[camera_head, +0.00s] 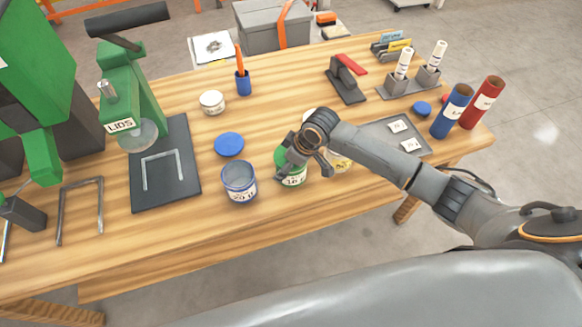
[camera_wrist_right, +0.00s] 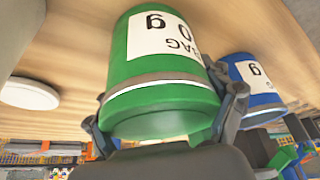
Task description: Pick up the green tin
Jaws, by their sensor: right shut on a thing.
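The green tin (camera_head: 292,179) with a white label stands upright near the table's front edge, partly covered by my gripper. It fills the middle of the right wrist view (camera_wrist_right: 160,90). My right gripper (camera_head: 300,172) is shut on it, with a finger on either side of the tin in the right wrist view (camera_wrist_right: 166,115). I cannot tell whether the tin's base touches the table. My left gripper is not in view.
An open blue tin (camera_head: 239,184) stands close left of the green tin. A blue lid (camera_head: 229,145) lies behind it. A yellowish labelled tin (camera_head: 340,163) is partly hidden right of my gripper. A green lid press (camera_head: 127,90) stands left. A grey tray (camera_head: 385,128) lies right.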

